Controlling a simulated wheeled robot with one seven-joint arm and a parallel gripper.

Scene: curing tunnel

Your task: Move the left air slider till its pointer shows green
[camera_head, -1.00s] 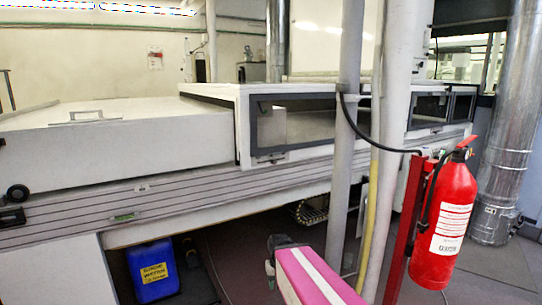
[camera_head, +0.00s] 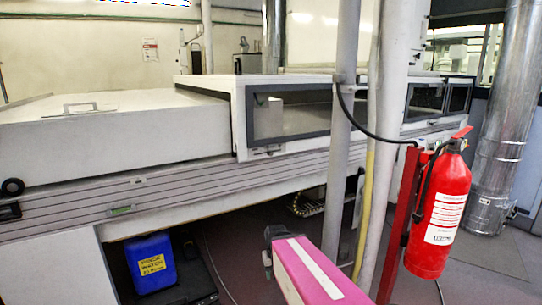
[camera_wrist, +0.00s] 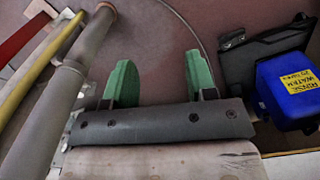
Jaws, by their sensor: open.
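On the grooved front rail of the long white machine, a small plate with a green patch (camera_head: 122,210) shows at the left in the head view. A smaller pale tab (camera_head: 138,181) sits above it on the rail. Both are too small for me to make out a slider knob or a pointer, so I cannot tell what the pointer shows. My gripper (camera_wrist: 160,72) shows in the wrist view, with its two green fingers wide apart and nothing between them. It hangs over the dark floor, away from the rail. The slider does not show in the wrist view.
Grey upright pipes (camera_head: 349,130) and a yellow hose (camera_head: 364,205) stand before the machine. A red fire extinguisher (camera_head: 438,215) stands at the right. A blue canister (camera_head: 150,263) is under the machine; it also shows in the wrist view (camera_wrist: 290,90).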

